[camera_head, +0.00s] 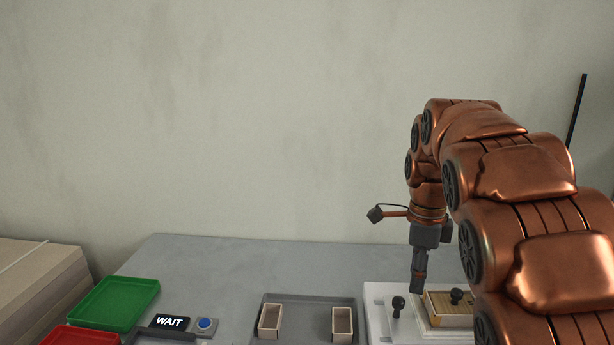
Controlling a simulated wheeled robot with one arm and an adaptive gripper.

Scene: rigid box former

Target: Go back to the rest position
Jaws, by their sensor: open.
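My gripper (418,283) hangs from the copper arm at the right, pointing down over the white fixture (376,306). It is open, and I see nothing held in it. The fixture carries a wooden box piece (449,318) and black knobs, one knob (398,304) standing left of the box piece and another knob (456,296) at the box piece's top. My arm hides the fixture's right side. I cannot tell the exact gap between the fingertips and the fixture.
A grey tray (306,313) holds two small open boxes, a left box (270,321) and a right box (342,323). A green tray (115,303), a red tray (80,336), a WAIT sign (169,322) and a blue button (204,323) are at left. The back of the table (230,262) is clear.

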